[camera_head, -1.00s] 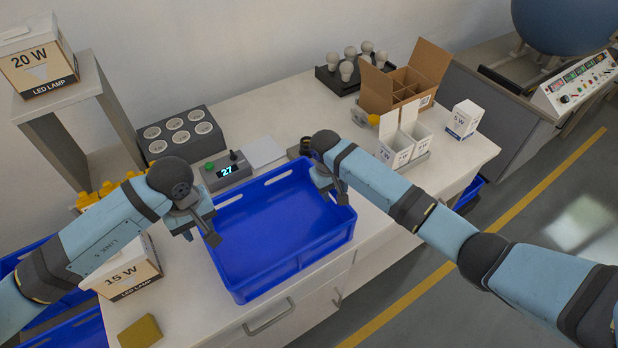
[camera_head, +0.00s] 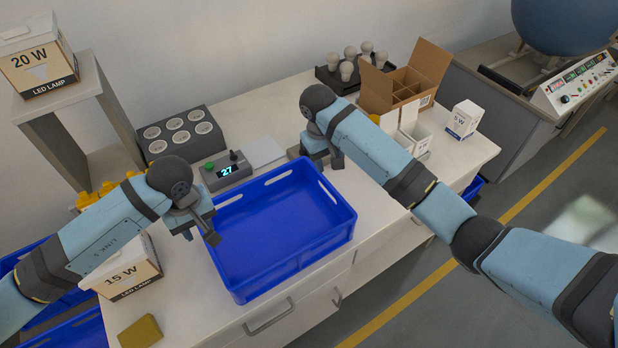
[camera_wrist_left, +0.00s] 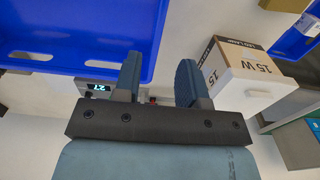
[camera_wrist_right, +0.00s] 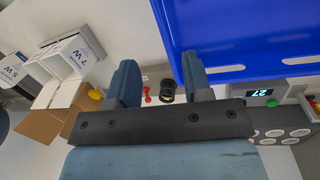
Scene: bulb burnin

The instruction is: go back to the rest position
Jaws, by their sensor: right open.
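My left gripper (camera_head: 200,232) hangs over the left edge of the blue crate (camera_head: 288,262). In the left wrist view its two fingers (camera_wrist_left: 158,85) stand apart with nothing between them. My right gripper (camera_head: 325,162) is above the far right corner of the crate, beside its rim. In the right wrist view its fingers (camera_wrist_right: 155,82) are apart and empty. A small black cylindrical part (camera_wrist_right: 168,88) and a red piece (camera_wrist_right: 148,96) show beyond them, below on the table.
A test box (camera_head: 224,172) reading 27 and a grey socket block (camera_head: 181,134) stand behind the crate. A 15 W carton (camera_head: 130,277) is at the left. An open cardboard box (camera_head: 425,70), white cartons (camera_head: 464,120) and a bulb tray (camera_head: 330,80) are at the right back. The crate is empty.

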